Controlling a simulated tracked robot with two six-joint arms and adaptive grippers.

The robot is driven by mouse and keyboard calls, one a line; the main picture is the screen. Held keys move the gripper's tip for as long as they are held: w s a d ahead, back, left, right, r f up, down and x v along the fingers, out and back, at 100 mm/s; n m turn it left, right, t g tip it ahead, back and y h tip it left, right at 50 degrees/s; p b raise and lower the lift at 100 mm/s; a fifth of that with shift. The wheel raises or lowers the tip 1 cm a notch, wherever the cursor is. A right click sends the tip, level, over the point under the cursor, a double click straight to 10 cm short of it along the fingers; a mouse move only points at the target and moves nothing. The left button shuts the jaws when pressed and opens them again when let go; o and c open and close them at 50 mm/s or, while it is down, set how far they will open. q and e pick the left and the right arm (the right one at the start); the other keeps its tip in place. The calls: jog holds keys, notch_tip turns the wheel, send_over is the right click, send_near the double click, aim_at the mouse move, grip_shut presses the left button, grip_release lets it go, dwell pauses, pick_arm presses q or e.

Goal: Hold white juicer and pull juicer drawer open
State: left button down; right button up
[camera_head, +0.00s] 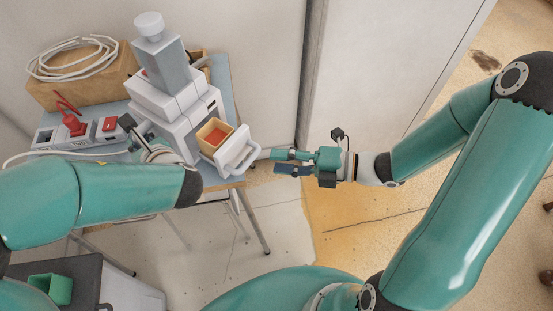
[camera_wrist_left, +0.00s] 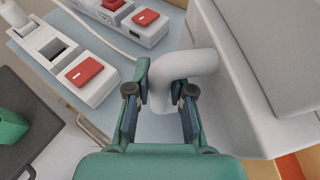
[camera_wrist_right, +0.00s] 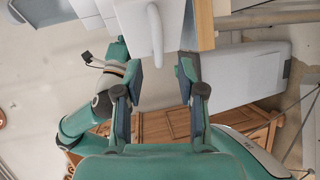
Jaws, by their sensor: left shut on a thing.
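The white juicer (camera_head: 172,97) stands upright on a small blue-topped table, with a grey block and a round knob on top. Its drawer (camera_head: 238,152) sticks out toward the right, showing an orange-brown inside and a white front with a handle. My left gripper (camera_wrist_left: 162,85) is shut on a curved white pipe (camera_wrist_left: 198,62) on the juicer's side; in the head view the arm partly hides this grip. My right gripper (camera_head: 274,162) is open and empty, just right of the drawer front and apart from it. The drawer handle (camera_wrist_right: 156,30) shows ahead of its fingers in the right wrist view.
White boxes with red switches (camera_head: 108,127) stand left of the juicer on the table (camera_head: 222,75). A brown box (camera_head: 85,90) with a coiled white cable is behind. A pale cabinet wall (camera_head: 370,70) rises behind my right gripper. Floor in front is open.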

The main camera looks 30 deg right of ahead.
jog(key=shift+v, duration=2.2)
pick_arm(q)
jog(key=c, duration=0.9)
grip_release()
jog(key=shift+c, duration=0.2)
jog(key=shift+s, duration=0.1)
